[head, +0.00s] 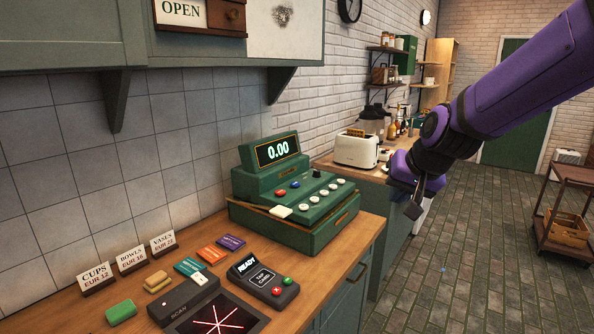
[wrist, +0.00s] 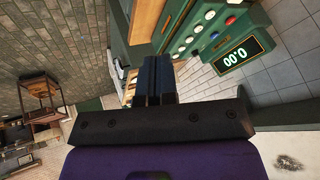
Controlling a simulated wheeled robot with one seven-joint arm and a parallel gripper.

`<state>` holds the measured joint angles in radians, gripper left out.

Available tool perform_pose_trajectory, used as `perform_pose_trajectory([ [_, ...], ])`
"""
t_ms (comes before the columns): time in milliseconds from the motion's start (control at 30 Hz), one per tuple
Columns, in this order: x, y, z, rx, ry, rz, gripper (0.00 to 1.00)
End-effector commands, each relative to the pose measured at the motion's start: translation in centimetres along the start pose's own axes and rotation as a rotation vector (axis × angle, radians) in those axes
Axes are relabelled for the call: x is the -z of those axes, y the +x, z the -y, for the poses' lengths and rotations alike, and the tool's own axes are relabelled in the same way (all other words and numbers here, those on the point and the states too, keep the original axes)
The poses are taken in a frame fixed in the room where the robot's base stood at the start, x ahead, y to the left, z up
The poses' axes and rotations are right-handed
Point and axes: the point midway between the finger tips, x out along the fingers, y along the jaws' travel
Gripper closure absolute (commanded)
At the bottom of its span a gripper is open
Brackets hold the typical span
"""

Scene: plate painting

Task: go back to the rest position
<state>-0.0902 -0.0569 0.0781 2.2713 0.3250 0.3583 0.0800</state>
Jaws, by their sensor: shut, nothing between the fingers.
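My gripper (head: 416,200) hangs at the end of my purple arm, to the right of the counter and above the tiled floor in the head view. In the wrist view its two dark fingers (wrist: 154,78) lie side by side, shut with nothing between them. It is clear of the counter. The green cash register (head: 295,195) stands on the wooden counter to the left of my gripper, with 0.00 on its display. The register also shows in the wrist view (wrist: 208,35), turned by the tilt of the camera.
The wooden counter (head: 150,279) bears a card terminal (head: 262,280), a scanner (head: 215,315), coloured cards and price signs (head: 131,260). A toaster (head: 357,149) stands on the farther counter. A brown trolley (head: 567,212) stands at the right. The floor (head: 450,270) between is open.

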Motion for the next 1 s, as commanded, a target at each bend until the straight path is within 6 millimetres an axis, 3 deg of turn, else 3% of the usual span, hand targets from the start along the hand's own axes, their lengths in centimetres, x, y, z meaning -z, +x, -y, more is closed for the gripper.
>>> perform_pose_trajectory([
  [33, -0.6, -1.9, -0.5, -0.006, -0.018, -0.003, 1.00],
  [200, -3.2, -7.1, -2.2, -0.036, -0.078, 0.012, 1.00],
  [600, -11.5, -16.8, -7.2, -0.140, -0.188, 0.049, 1.00],
  [800, -15.2, -19.6, -9.2, -0.188, -0.216, 0.067, 1.00],
  [1000, -16.7, -20.4, -10.0, -0.209, -0.226, 0.077, 1.00],
])
